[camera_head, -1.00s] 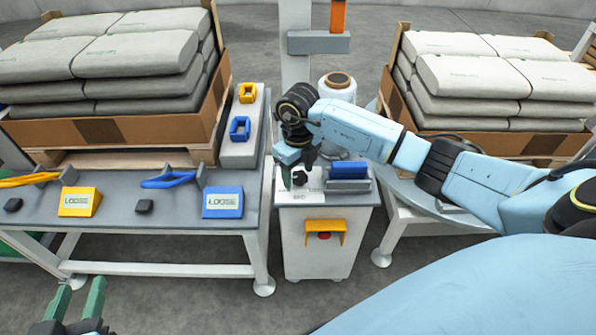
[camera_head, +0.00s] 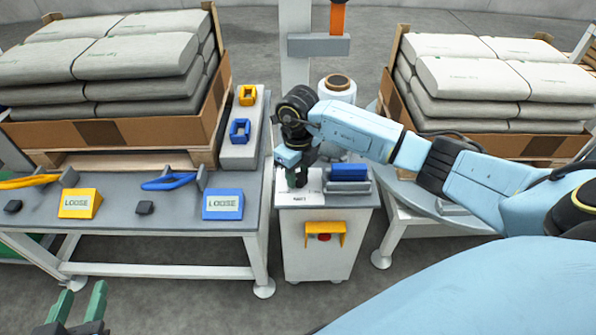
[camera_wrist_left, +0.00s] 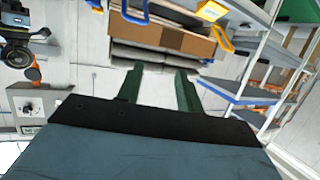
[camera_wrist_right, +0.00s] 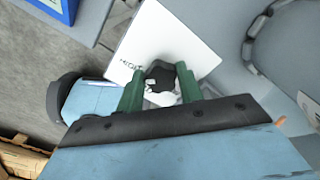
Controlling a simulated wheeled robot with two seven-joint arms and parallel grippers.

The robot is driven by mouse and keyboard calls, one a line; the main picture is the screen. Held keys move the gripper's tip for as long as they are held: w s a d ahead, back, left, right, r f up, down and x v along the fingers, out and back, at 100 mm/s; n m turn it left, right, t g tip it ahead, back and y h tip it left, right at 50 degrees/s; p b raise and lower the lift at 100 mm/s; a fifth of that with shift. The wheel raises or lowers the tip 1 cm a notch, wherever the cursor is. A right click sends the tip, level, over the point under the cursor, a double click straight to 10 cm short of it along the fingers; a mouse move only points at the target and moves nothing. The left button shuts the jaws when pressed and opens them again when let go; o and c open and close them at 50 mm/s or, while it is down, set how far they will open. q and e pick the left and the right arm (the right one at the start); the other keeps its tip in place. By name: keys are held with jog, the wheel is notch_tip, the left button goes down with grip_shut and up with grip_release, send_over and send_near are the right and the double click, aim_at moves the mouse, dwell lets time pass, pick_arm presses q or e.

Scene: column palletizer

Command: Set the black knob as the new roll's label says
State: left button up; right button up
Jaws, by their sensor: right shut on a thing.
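The black knob (camera_wrist_right: 160,76) sits on a white plate (camera_wrist_right: 190,38) with small black lettering that I cannot read surely. My right gripper (camera_wrist_right: 161,84) is shut on the knob, a green finger on each side of it. In the head view my right gripper (camera_head: 297,178) points down onto the top of the small white cabinet (camera_head: 322,245) and mostly hides the knob. A white wrapped roll (camera_head: 337,90) with a brown core stands behind the cabinet; I see no readable label on it. My left gripper (camera_head: 80,303) is open and empty at the lower left.
A blue block (camera_head: 348,172) lies in a grey holder beside the knob plate. A yellow bracket with a red button (camera_head: 324,237) is on the cabinet front. A grey table with yellow and blue "LOOSE" signs (camera_head: 222,204) stands left. Sack pallets (camera_head: 130,50) stand behind.

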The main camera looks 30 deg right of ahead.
jog(key=shift+r+n, duration=0.1)
jog(key=shift+n, duration=0.6)
jog(key=n, duration=0.3)
jog(key=shift+a+n+p, duration=0.1)
jog(key=shift+n+p, duration=0.2)
jog(key=shift+p, duration=0.05)
jog(key=n, duration=0.3)
jog(key=shift+s, duration=0.1)
pick_arm(q)
jog(key=shift+s+a+f+g+y, duration=0.2)
jog(key=shift+s+a+f+g, duration=0.1)
jog(key=shift+f+g, duration=0.25)
jog(key=shift+s+a+f+g+y, duration=0.2)
jog(key=shift+s+f+g, duration=0.1)
jog(key=shift+f, duration=0.3)
jog(key=shift+s+a+f+g+y, duration=0.2)
jog(key=shift+s+f+g, duration=0.1)
jog(key=shift+f+g, duration=0.25)
pick_arm(e)
jog(key=shift+a+n, duration=0.1)
jog(key=shift+n, duration=1.3)
jog(key=o, duration=1)
